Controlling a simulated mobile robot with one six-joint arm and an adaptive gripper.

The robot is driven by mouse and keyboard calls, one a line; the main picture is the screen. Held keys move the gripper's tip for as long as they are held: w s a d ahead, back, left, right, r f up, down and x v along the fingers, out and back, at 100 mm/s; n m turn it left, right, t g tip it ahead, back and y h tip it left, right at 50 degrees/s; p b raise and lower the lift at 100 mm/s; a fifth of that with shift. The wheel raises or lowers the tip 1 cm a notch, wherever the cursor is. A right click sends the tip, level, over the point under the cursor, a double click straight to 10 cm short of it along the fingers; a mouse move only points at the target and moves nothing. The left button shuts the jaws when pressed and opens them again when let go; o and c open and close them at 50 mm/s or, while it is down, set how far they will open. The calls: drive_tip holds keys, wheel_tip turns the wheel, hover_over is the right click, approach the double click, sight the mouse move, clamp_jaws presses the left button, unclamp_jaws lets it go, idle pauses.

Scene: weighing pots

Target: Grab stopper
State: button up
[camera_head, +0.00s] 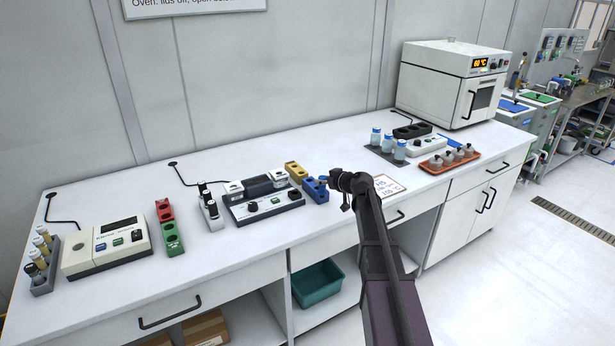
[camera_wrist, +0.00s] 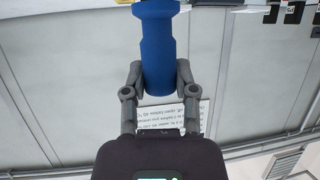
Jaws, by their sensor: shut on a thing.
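The blue stopper (camera_wrist: 157,45) is a stepped, roughly cylindrical piece with a narrower waist. In the wrist view it stands between the two grey fingers of my gripper (camera_wrist: 159,78), which is shut on it. Its far end reaches the top edge of that view. In the head view my gripper (camera_head: 332,181) is over the front part of the bench, just right of a blue block with holes (camera_head: 314,190). The stopper is mostly hidden there by the gripper and very small.
The white bench (camera_head: 120,286) carries a cream instrument (camera_head: 106,247), red-green blocks (camera_head: 168,228), a grey-white device (camera_head: 264,202) and a yellow block (camera_head: 295,171). Blue-capped bottles (camera_head: 388,144), an orange tray (camera_head: 433,168), a label card (camera_head: 388,186) and an oven (camera_head: 452,82) stand right.

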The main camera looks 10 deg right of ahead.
drive_tip(key=shift+s+d+r, duration=0.15)
drive_tip(key=shift+s+d, duration=1.05)
drive_tip(key=shift+s, duration=0.1)
